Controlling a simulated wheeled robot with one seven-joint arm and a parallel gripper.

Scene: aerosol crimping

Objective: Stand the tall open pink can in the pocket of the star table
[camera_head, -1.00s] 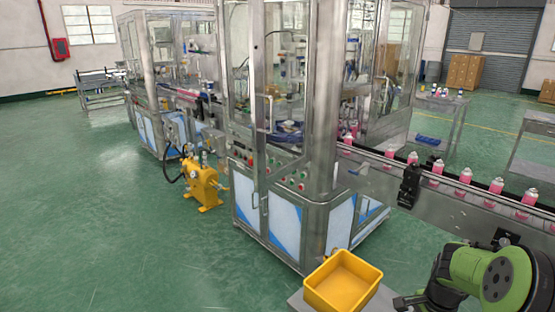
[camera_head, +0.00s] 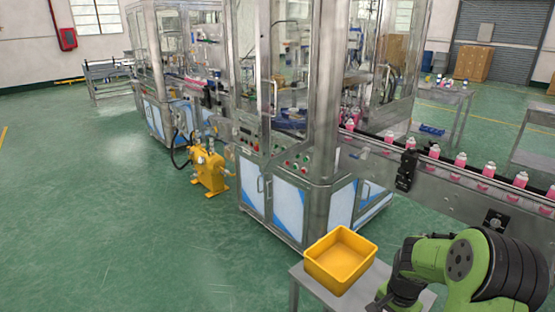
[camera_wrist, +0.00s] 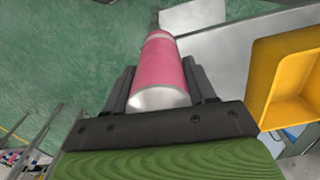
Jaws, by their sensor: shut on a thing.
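In the wrist view my gripper (camera_wrist: 160,92) is shut on a pink can (camera_wrist: 164,66), with one dark finger on each side of it. The can's pale end faces the camera, and its far end is narrower. I cannot tell from this view whether the can is open. In the head view my green arm is at the lower right, and my gripper and the can are hidden or out of the picture. The star table is inside the glass-walled machine (camera_head: 290,110), where blue parts (camera_head: 290,120) show; its pocket cannot be made out.
A yellow bin (camera_head: 340,262) stands on a small grey table (camera_head: 312,287) beside my arm. A conveyor (camera_head: 440,172) carrying several pink cans (camera_head: 434,151) runs into the machine from the right. A yellow pump unit (camera_head: 209,172) stands left of the machine. The green floor at left is clear.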

